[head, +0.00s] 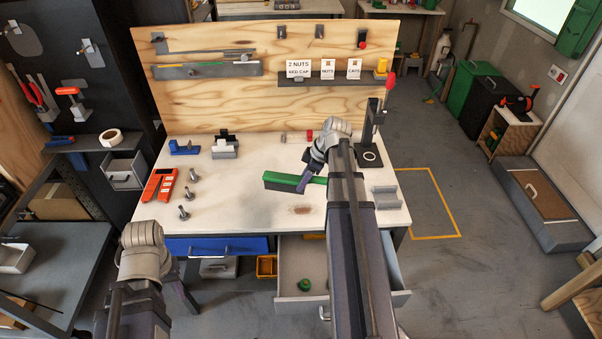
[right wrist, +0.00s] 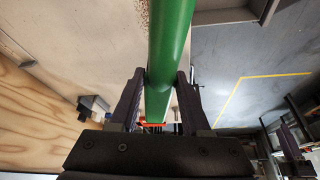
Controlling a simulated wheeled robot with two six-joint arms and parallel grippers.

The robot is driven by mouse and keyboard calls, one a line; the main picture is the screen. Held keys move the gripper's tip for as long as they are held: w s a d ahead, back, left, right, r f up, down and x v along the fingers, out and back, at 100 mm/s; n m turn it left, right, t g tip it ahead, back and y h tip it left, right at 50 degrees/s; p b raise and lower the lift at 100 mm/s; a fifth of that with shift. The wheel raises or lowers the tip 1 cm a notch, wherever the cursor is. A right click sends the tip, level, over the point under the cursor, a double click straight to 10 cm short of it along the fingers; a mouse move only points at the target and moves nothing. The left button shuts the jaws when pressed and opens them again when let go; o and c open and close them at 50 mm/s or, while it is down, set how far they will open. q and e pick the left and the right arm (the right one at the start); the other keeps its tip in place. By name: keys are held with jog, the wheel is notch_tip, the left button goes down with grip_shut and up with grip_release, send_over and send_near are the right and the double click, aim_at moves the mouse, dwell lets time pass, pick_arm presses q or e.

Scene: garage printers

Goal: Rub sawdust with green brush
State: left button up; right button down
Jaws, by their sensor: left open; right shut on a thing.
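The green brush (head: 284,180) has a green top and a grey bristle block. My right gripper (head: 306,180) is shut on its green handle (right wrist: 172,50), which passes between both fingers in the right wrist view. The brush is over the white workbench top, left of the gripper; I cannot tell whether its bristles touch the bench. The sawdust (head: 301,210) is a small brown patch near the bench's front edge, below the brush in the picture. A speckled strip of it shows in the right wrist view (right wrist: 143,12). My left gripper (head: 182,292) is open and empty, in front of the bench.
The workbench (head: 245,212) holds an orange tool (head: 159,185), several bolts at left, and a black stand (head: 370,135) at back right. A grey bracket (head: 386,197) lies at right. An open drawer (head: 289,302) juts out below.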

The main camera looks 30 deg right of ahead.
aim_at(303, 190)
jog(key=shift+f+b, duration=2.5)
jog(key=shift+f, duration=0.05)
pick_arm(q)
notch_tip(303, 190, down, 5)
jog(key=shift+f, duration=0.1)
